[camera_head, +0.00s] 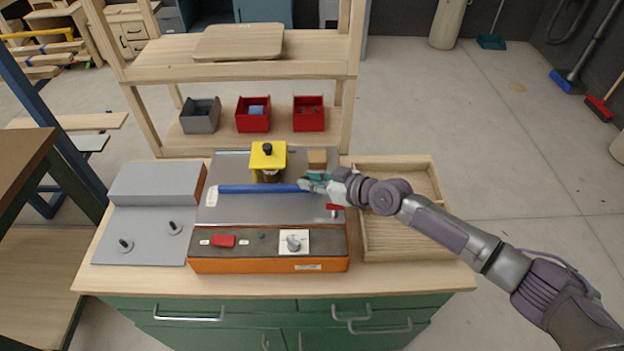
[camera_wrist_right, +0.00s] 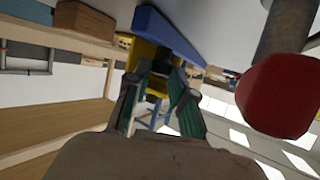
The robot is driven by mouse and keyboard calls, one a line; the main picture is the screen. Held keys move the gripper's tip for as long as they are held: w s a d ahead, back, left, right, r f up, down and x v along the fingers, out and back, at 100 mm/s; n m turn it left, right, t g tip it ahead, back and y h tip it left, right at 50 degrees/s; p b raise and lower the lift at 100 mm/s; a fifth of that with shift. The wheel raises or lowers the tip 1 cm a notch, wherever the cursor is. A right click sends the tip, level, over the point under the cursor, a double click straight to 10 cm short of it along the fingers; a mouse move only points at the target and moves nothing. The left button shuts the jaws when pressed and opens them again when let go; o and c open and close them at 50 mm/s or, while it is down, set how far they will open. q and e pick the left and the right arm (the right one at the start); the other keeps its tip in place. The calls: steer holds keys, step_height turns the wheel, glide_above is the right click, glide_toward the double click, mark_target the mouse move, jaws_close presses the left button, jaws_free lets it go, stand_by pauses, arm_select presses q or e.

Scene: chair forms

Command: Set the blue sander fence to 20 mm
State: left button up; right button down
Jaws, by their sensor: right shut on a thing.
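The blue fence (camera_head: 262,189) is a long bar lying across the metal table (camera_head: 225,222) of the orange sander (camera_head: 265,266). It also shows in the wrist view (camera_wrist_right: 165,35). My right gripper (camera_head: 313,184) is at the fence's right end, shut on it; the exact finger contact is hard to see. In the wrist view its fingers (camera_wrist_right: 157,90) stand apart, close to the fence. My left gripper is not in view.
A yellow sander head (camera_head: 267,160) stands behind the fence. A red knob (camera_wrist_right: 275,97) is beside my right gripper. A shallow wooden tray (camera_head: 400,247) is at right, a grey box (camera_head: 155,186) at left.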

steer(key=shift+s+f, duration=0.1)
steer(key=shift+s, duration=0.45)
steer(key=c, duration=1)
jaws_free()
steer(key=v, duration=1.2)
